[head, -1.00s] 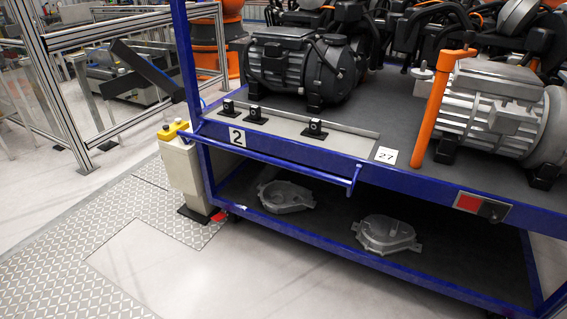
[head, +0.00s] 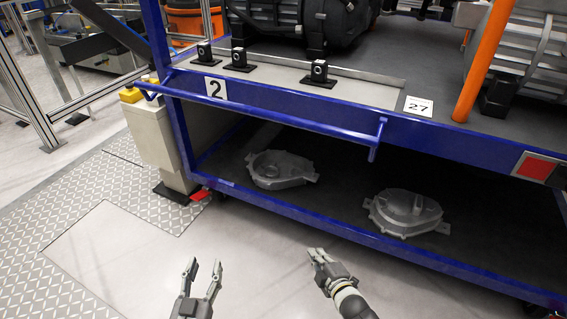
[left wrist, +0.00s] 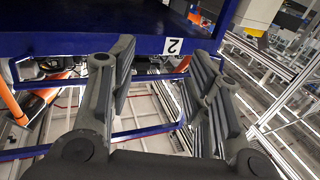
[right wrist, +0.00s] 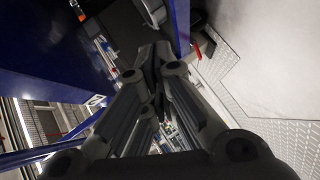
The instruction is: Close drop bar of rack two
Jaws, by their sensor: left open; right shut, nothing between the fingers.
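Rack two is a blue rack with a number 2 label (head: 215,88) on its front beam. Its drop bar (head: 280,120) is a thin blue bar running along the front, slightly out from and below the beam, with an end bracket (head: 376,140) at the right. My left gripper (head: 204,264) is open and empty, low in front of the rack, apart from the bar. My right gripper (head: 318,252) is shut and empty, to its right, also below and apart from the bar. The left wrist view shows the label (left wrist: 173,46) upside down beyond the open fingers.
Two grey metal covers (head: 280,170) (head: 404,212) lie on the lower shelf (head: 350,168). Black blocks (head: 319,74) stand on the upper deck. A pale post with a yellow top (head: 158,150) stands at the rack's left corner. An orange post (head: 485,62) rises at right. Floor in front is clear.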

